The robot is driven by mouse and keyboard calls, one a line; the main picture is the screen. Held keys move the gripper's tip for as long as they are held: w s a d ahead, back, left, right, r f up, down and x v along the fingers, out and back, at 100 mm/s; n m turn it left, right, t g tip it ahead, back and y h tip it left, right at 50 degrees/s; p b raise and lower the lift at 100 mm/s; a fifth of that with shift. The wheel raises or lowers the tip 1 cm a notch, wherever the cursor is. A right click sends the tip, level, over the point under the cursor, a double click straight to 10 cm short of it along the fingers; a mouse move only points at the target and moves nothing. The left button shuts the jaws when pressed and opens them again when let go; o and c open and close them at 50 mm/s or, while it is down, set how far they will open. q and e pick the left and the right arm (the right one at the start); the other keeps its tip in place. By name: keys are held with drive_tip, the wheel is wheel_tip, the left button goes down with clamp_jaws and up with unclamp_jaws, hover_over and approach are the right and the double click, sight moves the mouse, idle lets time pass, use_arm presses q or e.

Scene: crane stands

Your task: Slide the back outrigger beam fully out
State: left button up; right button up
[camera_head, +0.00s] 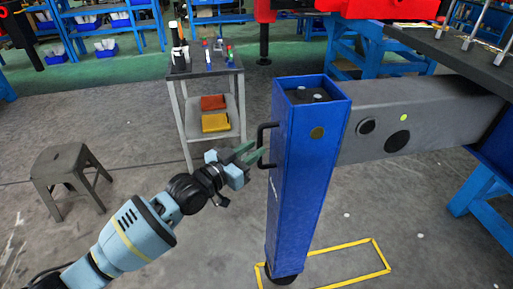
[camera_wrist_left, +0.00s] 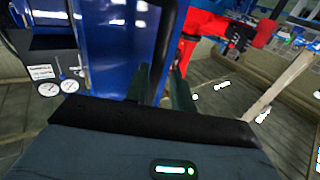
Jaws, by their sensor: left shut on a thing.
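The grey outrigger beam (camera_head: 440,105) runs in from the right in the head view. A blue upright leg (camera_head: 305,190) stands at its near end, with a black foot at the floor. A black bar handle (camera_head: 262,131) is on the leg's left side. My left gripper (camera_head: 251,155) reaches it from the left and is shut on the handle. In the left wrist view the handle (camera_wrist_left: 165,45) rises between the two green fingers (camera_wrist_left: 160,88). The beam's inner end is hidden at the blue frame (camera_head: 500,145). My right gripper is not in view.
A grey trolley (camera_head: 188,110) with tools and red and yellow bins stands behind the gripper. A stool (camera_head: 68,168) is at the left. A yellow floor outline (camera_head: 380,258) lies around the leg's foot. The floor left of the leg is mostly clear.

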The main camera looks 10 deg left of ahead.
use_arm(q)
drive_tip(key=v, duration=0.6)
drive_tip(key=shift+a, duration=0.1)
